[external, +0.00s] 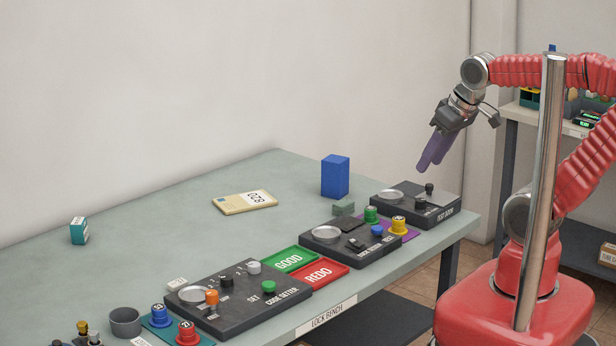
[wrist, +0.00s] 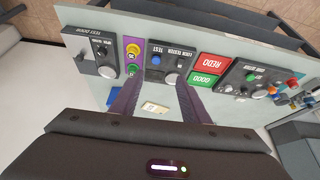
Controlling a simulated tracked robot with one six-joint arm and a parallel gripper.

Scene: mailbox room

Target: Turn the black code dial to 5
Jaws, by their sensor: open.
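The black code dial (external: 227,281) is a small dark knob on the black code setter panel (external: 262,315), near the front of the bench. It stands between the orange knob and the white knob. Which number it points to is too small to read. In the wrist view the code setter (wrist: 262,91) is at the right, seen upside down, and the dial is too small to make out surely. My gripper (external: 428,166) is open and empty, with purple fingers, high above the bench's far right end, well away from the dial. Its fingers (wrist: 160,88) are spread apart in the wrist view.
On the setter are an orange knob (external: 212,298), a white knob (external: 254,267) and a green button (external: 269,287). Beside it lie the GOOD tray (external: 289,260) and REDO tray (external: 318,273). A blue block (external: 335,176) stands farther back. The bench's back left is mostly clear.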

